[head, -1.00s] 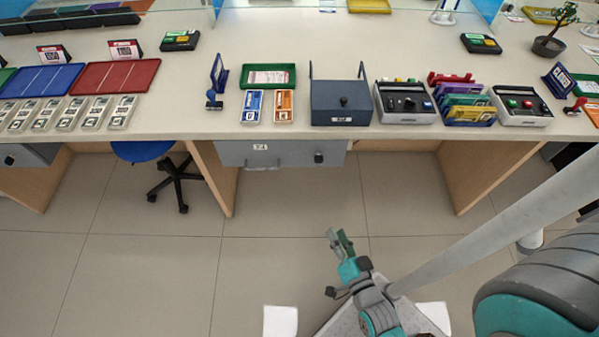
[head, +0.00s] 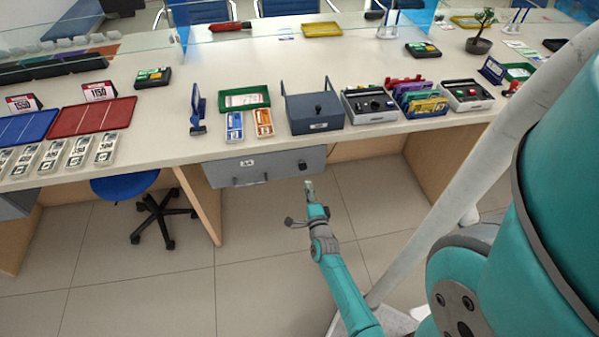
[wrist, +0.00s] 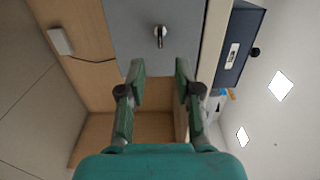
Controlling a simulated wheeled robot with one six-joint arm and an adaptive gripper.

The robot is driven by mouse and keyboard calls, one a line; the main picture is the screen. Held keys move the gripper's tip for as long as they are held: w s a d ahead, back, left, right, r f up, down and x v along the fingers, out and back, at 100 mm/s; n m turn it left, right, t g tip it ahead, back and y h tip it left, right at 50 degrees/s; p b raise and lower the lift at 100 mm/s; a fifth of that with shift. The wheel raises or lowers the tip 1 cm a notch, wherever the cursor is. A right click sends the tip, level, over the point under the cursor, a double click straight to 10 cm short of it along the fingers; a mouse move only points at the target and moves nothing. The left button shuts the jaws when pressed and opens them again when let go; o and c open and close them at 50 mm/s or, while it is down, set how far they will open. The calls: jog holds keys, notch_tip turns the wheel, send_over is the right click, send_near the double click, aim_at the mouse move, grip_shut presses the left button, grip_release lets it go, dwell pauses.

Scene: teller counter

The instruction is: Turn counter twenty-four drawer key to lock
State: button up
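The grey drawer (head: 235,170) with a small white number plate (head: 247,163) hangs under the counter; its number is too small to read surely. A dark round lock piece, seemingly the key (head: 302,165), sits at its right side. In the wrist view the drawer front (wrist: 130,35) shows a shiny metal key or lock (wrist: 160,32) standing out from it. My gripper (head: 309,184) is in front of and slightly below the drawer's right end. In the wrist view my gripper (wrist: 159,75) is open and empty, with the key beyond the gap between its fingertips, not touched.
The counter top (head: 330,70) overhangs the drawer. On it stand a blue-grey box (head: 316,110), a green tray (head: 245,98) and a button device (head: 372,106). A wooden side panel (head: 197,200) and a blue stool (head: 125,185) are left. Floor before the drawer is clear.

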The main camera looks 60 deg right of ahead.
aim_at(304, 169)
jog(key=x, duration=0.9)
jog(key=shift+w+d, duration=0.25)
jog(key=shift+d, duration=0.05)
grip_shut()
